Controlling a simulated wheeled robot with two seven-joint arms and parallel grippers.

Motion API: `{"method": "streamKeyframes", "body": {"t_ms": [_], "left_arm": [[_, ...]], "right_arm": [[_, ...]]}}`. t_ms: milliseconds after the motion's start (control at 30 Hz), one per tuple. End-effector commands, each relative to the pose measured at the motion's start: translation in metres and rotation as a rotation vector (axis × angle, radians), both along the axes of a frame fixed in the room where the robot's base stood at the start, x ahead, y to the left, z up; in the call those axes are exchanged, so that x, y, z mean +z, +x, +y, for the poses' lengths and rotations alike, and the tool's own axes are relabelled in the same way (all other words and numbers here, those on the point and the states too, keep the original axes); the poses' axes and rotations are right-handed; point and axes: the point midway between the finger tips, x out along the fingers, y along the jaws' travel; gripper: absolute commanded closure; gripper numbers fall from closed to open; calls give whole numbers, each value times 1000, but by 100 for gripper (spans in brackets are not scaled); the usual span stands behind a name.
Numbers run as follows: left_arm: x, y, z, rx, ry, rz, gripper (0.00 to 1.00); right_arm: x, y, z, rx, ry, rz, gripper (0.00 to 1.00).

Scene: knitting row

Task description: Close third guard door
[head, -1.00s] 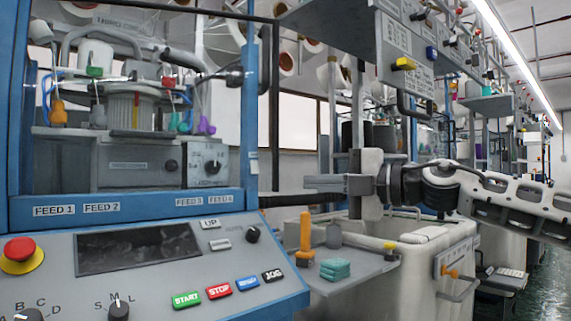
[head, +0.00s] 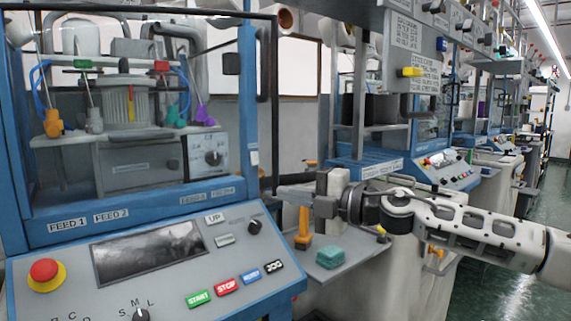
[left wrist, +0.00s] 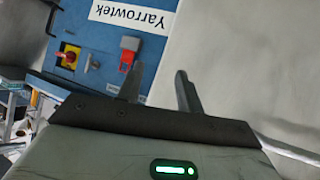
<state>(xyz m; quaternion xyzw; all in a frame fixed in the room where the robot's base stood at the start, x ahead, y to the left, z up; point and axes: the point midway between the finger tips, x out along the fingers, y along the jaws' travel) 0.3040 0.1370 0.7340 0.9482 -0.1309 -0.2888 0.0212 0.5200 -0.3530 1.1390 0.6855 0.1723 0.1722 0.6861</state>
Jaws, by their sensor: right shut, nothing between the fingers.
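The guard door (head: 275,110) is a clear panel in a dark frame on the near blue knitting machine. Its free edge stands out to the right of the machine's blue post, so it looks partly open. A dark handle (head: 262,75) is near that edge. My right gripper (head: 284,191) is shut and empty, its tips close to the lower free corner of the door frame; I cannot tell if they touch. My left gripper (left wrist: 158,88) shows only in the left wrist view, open and empty, with its fingers apart in front of a blue panel and a pale surface.
The control panel (head: 150,255) with its red stop button (head: 44,272) juts out below the door. A side shelf (head: 335,268) holds an orange-handled tool (head: 303,228) and a teal block (head: 330,257). More machines (head: 440,165) stand beyond. The green aisle floor (head: 495,285) at right looks clear.

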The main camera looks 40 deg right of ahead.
Motion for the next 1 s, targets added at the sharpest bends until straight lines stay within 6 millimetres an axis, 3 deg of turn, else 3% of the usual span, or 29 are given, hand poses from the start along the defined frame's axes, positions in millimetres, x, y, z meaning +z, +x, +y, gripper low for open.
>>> {"method": "streamKeyframes", "body": {"t_ms": [33,400,867,1000], "left_arm": [[9,-1,2,-4,23,12,64],[17,-5,10,-16,88,42,64],[16,-5,10,-15,90,40,64],[16,-5,10,-15,90,41,64]], "right_arm": [[11,5,-4,-6,9,-3,100],[4,33,-11,-3,5,-2,100],[0,37,-13,-2,0,0,100],[1,44,-25,-2,0,-1,100]]}}
